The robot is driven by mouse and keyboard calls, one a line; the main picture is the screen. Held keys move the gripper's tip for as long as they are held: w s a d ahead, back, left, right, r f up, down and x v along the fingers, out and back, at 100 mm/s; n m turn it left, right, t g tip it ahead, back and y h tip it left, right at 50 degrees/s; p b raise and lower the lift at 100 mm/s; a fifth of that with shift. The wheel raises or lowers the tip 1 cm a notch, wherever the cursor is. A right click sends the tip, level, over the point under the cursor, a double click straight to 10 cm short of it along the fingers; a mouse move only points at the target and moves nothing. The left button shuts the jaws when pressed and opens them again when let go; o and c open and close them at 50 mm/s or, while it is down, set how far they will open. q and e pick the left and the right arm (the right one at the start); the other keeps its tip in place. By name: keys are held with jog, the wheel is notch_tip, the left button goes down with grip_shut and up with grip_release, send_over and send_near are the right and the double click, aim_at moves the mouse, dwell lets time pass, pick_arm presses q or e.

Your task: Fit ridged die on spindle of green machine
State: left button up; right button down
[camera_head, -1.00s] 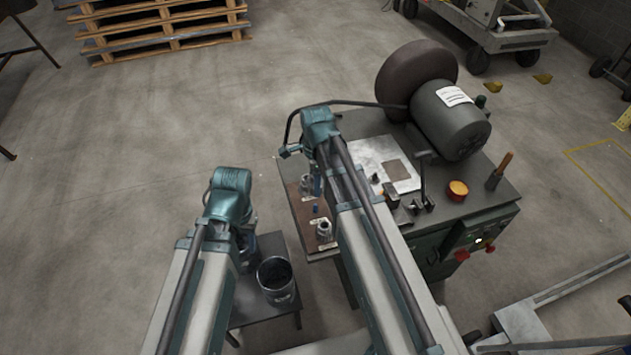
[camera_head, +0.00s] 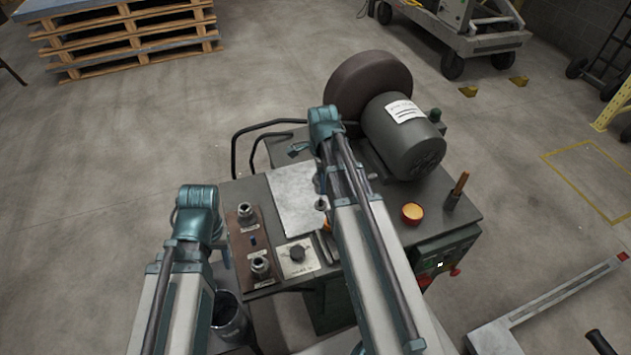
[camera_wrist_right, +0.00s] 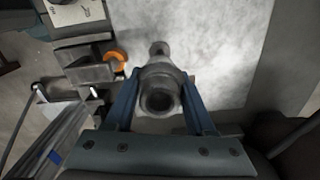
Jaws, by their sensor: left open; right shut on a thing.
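My right gripper (camera_wrist_right: 160,85) is shut on a grey, spool-shaped metal part (camera_wrist_right: 160,102) with a round opening, held between its blue fingers over a pale sheet. I cannot tell from this view whether it is ridged.
Two metal collars (camera_head: 245,212) stand on a brown board on the machine's left. A pale plate (camera_head: 296,190) and a small dark knob (camera_head: 297,254) lie near. A yellow button (camera_head: 412,212) and wooden-handled tool (camera_head: 457,190) are at right. A dark bucket (camera_head: 228,318) stands below left.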

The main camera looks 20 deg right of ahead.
aim_at(321, 198)
jog(key=shift+f, duration=0.1)
notch_tip(321, 198, down, 7)
jog(key=b, duration=0.7)
jog(key=shift+f, duration=0.1)
dwell(0.9)
jog(key=shift+c, duration=0.8)
grip_release()
notch_tip(321, 198, up, 14)
jog(key=p, duration=1.3)
jog(key=shift+a+f, duration=0.1)
